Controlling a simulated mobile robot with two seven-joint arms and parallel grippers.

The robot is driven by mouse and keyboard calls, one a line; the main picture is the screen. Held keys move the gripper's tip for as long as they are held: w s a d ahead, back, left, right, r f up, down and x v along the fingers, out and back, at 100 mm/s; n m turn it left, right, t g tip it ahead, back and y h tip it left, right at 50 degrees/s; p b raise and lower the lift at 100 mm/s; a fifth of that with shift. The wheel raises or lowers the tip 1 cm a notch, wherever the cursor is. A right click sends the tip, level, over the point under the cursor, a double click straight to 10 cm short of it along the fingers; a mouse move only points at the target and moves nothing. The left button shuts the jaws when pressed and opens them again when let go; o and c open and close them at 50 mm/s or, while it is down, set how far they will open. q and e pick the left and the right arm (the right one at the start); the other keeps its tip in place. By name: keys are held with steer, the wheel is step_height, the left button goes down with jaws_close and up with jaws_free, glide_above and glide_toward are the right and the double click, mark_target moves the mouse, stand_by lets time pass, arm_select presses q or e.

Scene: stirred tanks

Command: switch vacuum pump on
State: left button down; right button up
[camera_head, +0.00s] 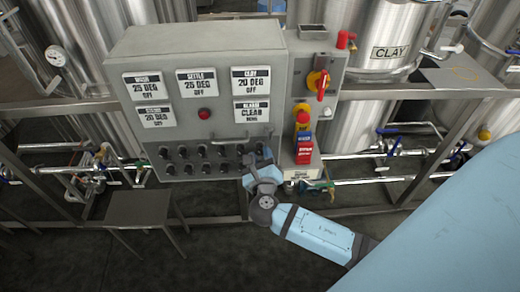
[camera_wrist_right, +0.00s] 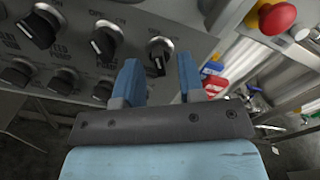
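The grey control panel (camera_head: 215,100) carries several black rotary knobs (camera_head: 205,151) in two rows along its lower part. My right gripper (camera_head: 260,163) is at the right end of these rows. In the right wrist view, its two blue fingers (camera_wrist_right: 159,72) are apart, with one black knob (camera_wrist_right: 158,58) showing in the gap between the fingertips. I cannot tell whether the fingers touch this knob. Its label is not readable, so I cannot tell which knob is the vacuum pump's. In the head view the gripper hides the right-end knobs. My left gripper is not in view.
A side box right of the panel has a red-and-yellow rotary switch (camera_head: 318,82) and a red emergency button (camera_head: 303,115). A handle bar (camera_head: 240,140) sticks out above the knobs. Steel tanks (camera_head: 390,40), pipes and a small steel table (camera_head: 138,208) stand around.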

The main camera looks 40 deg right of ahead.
steer(key=shift+x, duration=1.05)
jaws_close()
